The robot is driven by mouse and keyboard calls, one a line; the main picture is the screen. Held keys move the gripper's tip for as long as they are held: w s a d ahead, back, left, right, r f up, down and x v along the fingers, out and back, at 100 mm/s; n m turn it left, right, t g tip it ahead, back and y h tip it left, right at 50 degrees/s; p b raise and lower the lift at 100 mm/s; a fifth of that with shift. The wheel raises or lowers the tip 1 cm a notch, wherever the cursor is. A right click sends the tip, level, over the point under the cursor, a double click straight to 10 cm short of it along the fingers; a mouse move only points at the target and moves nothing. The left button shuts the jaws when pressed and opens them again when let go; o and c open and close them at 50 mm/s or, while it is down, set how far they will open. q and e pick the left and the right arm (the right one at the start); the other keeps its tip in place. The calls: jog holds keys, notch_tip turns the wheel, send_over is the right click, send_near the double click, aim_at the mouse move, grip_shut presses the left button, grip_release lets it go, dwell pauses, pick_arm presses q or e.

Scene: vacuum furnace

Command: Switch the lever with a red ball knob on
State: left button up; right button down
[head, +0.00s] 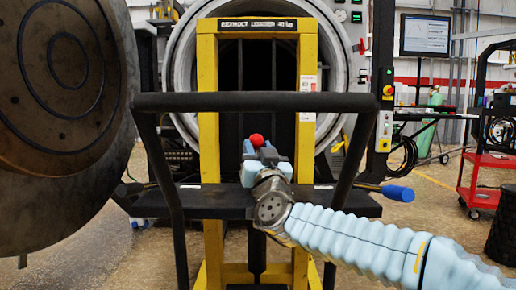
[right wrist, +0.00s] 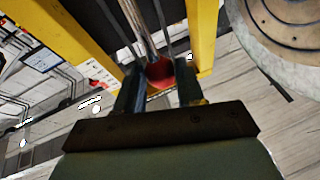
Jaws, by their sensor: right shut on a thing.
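The red ball knob (head: 257,140) shows in front of the yellow lift frame, just above my right gripper (head: 259,153). In the right wrist view, the red knob (right wrist: 160,73) sits between the two dark fingers of my right gripper (right wrist: 158,88), at the end of a metal lever rod (right wrist: 136,20). The fingers are closed around the knob's sides. In the head view, my gripper and wrist hide the rod and part of the knob. My left gripper is in neither view.
A black push bar (head: 255,102) and dark shelf (head: 215,200) belong to the yellow lift (head: 207,120). The round furnace door (head: 70,75) stands open at left. A blue-handled lever (head: 397,193) is at right. A red cart (head: 487,180) stands farther right; floor between is clear.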

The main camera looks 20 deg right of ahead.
jog(key=shift+w+f, duration=0.1)
jog(key=shift+f, duration=0.55)
jog(key=c, duration=1)
grip_release()
jog(key=shift+w+d+f, duration=0.1)
jog(key=shift+o, duration=1.4)
jog(key=shift+r, duration=0.25)
jog(key=shift+s+f, duration=0.1)
jog(key=shift+s, duration=0.45)
jog(key=v, duration=1.3)
jog(key=shift+w, duration=0.1)
